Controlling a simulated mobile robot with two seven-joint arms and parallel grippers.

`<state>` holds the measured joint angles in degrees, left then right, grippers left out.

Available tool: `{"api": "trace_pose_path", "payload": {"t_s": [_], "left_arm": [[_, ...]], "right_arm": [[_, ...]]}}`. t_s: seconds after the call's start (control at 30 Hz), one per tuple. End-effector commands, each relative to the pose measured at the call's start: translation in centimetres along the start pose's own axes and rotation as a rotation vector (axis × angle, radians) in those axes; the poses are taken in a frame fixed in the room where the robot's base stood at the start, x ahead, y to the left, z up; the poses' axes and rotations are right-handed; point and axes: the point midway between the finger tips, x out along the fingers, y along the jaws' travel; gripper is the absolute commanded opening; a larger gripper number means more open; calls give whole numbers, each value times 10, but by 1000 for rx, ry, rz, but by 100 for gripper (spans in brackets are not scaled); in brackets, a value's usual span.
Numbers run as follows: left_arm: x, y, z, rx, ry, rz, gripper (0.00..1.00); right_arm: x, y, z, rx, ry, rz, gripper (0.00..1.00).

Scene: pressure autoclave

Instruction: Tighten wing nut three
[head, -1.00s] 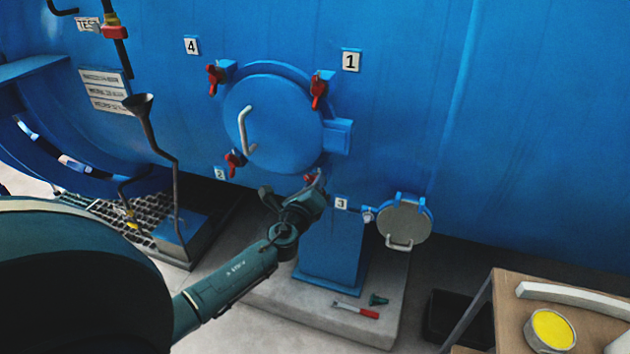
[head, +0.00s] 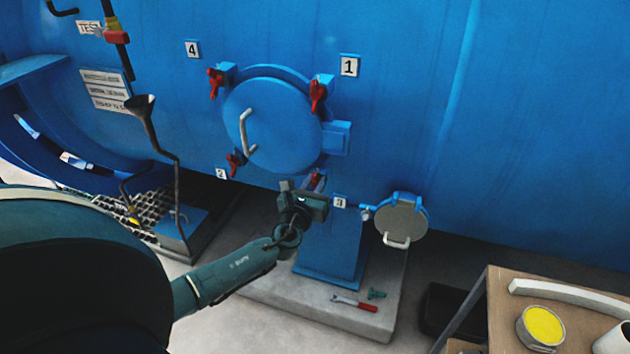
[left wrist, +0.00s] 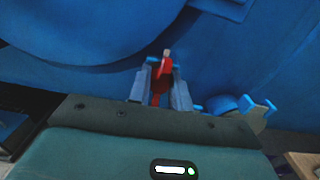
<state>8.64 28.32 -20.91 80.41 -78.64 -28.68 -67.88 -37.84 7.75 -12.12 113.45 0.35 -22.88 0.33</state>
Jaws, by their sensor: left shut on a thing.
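The round blue door (head: 272,127) with a pale bar handle is closed on the blue vessel wall. Red wing nut three (head: 315,181) is at the door's lower right, beside the label 3 (head: 340,202). My left gripper (head: 304,188) reaches it from below. In the left wrist view the red wing nut (left wrist: 162,75) stands between the two grey fingers of my left gripper (left wrist: 161,88), which is shut on it. The gripper partly hides the nut in the head view. My right gripper is not in view.
Other red wing nuts sit at label 1 (head: 317,96), label 4 (head: 215,82) and label 2 (head: 234,163). A small open round hatch (head: 401,222) hangs to the right. A red-handled tool (head: 354,303) lies on the concrete plinth. A table (head: 500,300) stands at lower right.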

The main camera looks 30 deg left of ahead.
Motion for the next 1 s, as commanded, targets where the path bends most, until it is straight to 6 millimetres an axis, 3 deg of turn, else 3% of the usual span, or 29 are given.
{"api": "trace_pose_path", "payload": {"t_s": [0.57,0.6,0.87,1.0], "left_arm": [[0,0,-1,39,1,0,0],[0,0,-1,38,1,0,21],[0,0,-1,37,1,0,42],[0,0,0,36,0,0,42]], "right_arm": [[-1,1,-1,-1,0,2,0],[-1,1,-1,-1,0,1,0],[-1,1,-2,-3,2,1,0],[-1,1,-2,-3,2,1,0]]}}
